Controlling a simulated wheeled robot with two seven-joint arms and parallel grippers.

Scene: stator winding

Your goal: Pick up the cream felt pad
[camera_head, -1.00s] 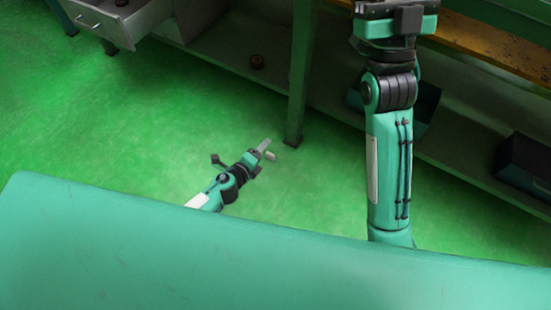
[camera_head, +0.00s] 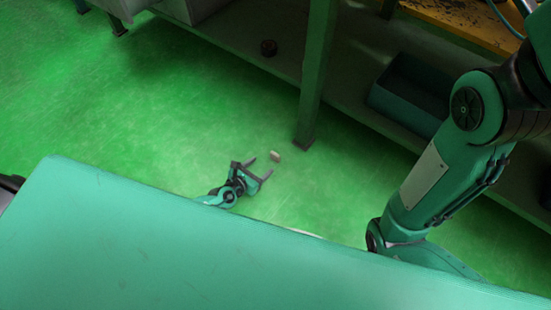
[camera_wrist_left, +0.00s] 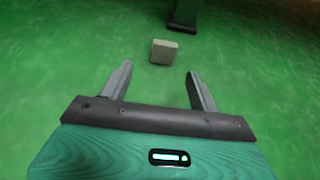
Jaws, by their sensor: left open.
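The cream felt pad (camera_head: 276,156) lies on the green floor near a bench leg, just beyond my left gripper (camera_head: 262,167). In the left wrist view the pad (camera_wrist_left: 164,51) is a small pale block, ahead of the fingertips and roughly centred between them. My left gripper (camera_wrist_left: 158,70) is open, and nothing is between its fingers. The pad is apart from both fingers. My right arm stands at the right of the head view, and its gripper is out of frame.
A green bench leg (camera_head: 313,80) stands on the floor behind the pad. The floor left of the pad is clear.

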